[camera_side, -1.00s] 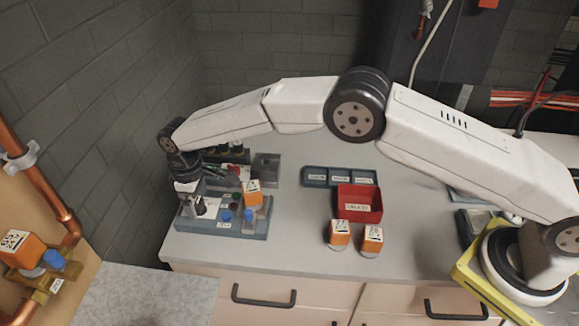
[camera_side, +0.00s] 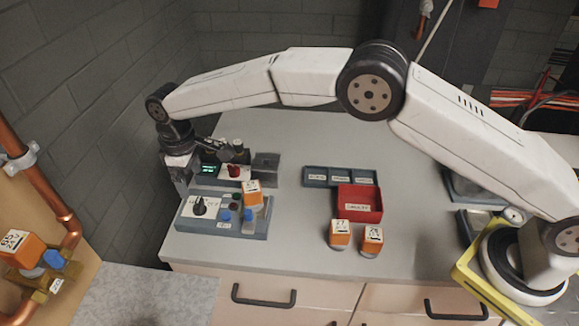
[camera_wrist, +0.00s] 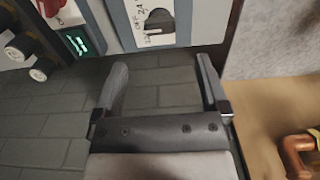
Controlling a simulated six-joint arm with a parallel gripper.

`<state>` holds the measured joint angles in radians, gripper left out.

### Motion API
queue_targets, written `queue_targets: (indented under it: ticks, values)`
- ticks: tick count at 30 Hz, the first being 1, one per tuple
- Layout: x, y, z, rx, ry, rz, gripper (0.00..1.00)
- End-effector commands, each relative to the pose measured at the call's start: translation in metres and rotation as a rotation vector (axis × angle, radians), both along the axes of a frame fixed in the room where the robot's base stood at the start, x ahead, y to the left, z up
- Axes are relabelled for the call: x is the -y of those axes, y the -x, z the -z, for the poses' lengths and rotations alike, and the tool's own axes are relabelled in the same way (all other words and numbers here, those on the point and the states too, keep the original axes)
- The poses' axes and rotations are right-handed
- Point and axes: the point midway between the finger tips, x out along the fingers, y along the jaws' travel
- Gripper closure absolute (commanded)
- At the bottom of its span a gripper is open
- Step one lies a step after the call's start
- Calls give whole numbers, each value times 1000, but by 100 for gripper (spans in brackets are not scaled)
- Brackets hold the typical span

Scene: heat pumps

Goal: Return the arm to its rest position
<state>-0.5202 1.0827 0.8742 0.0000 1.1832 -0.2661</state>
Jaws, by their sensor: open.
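My gripper (camera_side: 184,172) is at the far left of the bench in the side view, pointing down behind the left end of the grey control box (camera_side: 252,229). Its fingers are partly hidden there. In the wrist view my gripper (camera_wrist: 160,85) shows two fingers spread apart with nothing between them. The control box carries a black knob (camera_side: 200,206), blue buttons and an orange actuator (camera_side: 252,193). In the wrist view the black knob (camera_wrist: 158,22) on its white plate lies beyond the fingertips, apart from them.
A device with a green display (camera_side: 208,170) stands behind the control box. A red bin (camera_side: 360,204), a grey three-part tray (camera_side: 340,176) and two orange actuators (camera_side: 340,233) (camera_side: 372,240) are mid-bench. Copper pipe (camera_side: 50,195) runs at the left. The bench's back middle is clear.

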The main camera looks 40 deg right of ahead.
Motion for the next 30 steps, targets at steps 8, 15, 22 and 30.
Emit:
queue_targets:
  ticks: [8,15,22,30]
  values:
    - [14,-1,-5,7,-4,29,6]
    - [54,3,-17,27,-15,113,6]
    - [104,17,-30,56,-30,218,6]
    - [161,48,-40,89,-45,342,6]
